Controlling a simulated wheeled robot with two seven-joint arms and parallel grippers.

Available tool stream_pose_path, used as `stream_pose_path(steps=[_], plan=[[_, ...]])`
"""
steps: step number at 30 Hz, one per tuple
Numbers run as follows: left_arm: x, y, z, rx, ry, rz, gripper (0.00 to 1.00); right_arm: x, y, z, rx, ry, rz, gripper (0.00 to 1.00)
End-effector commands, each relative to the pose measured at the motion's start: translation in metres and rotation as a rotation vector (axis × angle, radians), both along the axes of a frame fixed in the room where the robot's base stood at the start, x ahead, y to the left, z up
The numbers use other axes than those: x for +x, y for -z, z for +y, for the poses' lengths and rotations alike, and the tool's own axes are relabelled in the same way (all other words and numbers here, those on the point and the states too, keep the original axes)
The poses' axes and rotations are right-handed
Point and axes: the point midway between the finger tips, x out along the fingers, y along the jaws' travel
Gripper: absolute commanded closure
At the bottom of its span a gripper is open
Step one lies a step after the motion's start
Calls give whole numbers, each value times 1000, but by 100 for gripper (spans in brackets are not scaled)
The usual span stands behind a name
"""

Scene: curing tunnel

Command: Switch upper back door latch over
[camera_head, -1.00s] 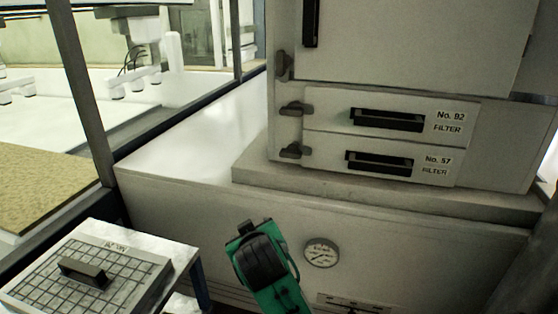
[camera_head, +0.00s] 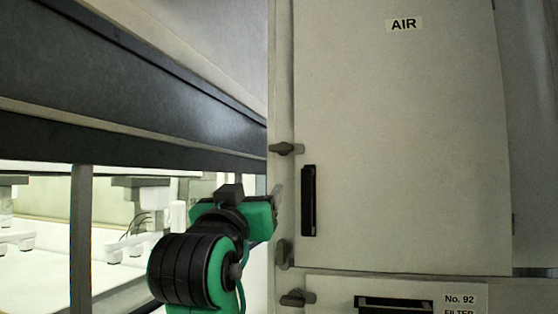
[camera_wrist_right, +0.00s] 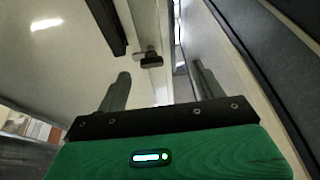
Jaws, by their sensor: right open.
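The pale AIR door (camera_head: 405,130) fills the right of the head view, with a dark vertical handle (camera_head: 309,201). At its left edge, the upper latch (camera_head: 287,148) lies crosswise, its tab reaching toward the door. The lower latch (camera_head: 284,253) stands upright on the frame. My right gripper (camera_head: 277,195) is left of the door, below the upper latch and apart from it. In the right wrist view its fingers (camera_wrist_right: 162,75) are spread and empty, with one dark latch (camera_wrist_right: 150,58) beyond them; I cannot tell which. My left gripper is not in view.
Below the door is a filter drawer marked No. 92 (camera_head: 458,299), with its own latch (camera_head: 298,298) lying crosswise. A dark beam (camera_head: 120,100) runs along the upper left, close above my right arm. A window opening lies behind the arm.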

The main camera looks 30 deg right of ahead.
Motion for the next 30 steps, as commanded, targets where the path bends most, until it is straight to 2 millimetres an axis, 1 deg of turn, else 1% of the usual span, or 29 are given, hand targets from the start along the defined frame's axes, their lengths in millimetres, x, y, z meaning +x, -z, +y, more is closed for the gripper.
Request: stream_pose_path(steps=[1, 3, 6, 8, 11, 24, 30], plan=[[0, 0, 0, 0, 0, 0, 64, -9, -14, 1, -1, 12, -29, 31], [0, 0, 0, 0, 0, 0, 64, -17, -25, 1, -1, 26, -54, 31], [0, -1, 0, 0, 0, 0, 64, -22, -34, 1, -2, 35, -70, 31], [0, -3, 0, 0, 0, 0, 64, -21, -37, -1, -3, 38, -73, 31], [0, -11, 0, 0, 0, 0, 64, -15, -42, -8, -4, 40, -72, 31], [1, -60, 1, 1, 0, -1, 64, 32, -75, -64, -3, 41, -69, 31], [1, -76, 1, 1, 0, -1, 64, 50, -84, -84, -3, 38, -70, 31]])
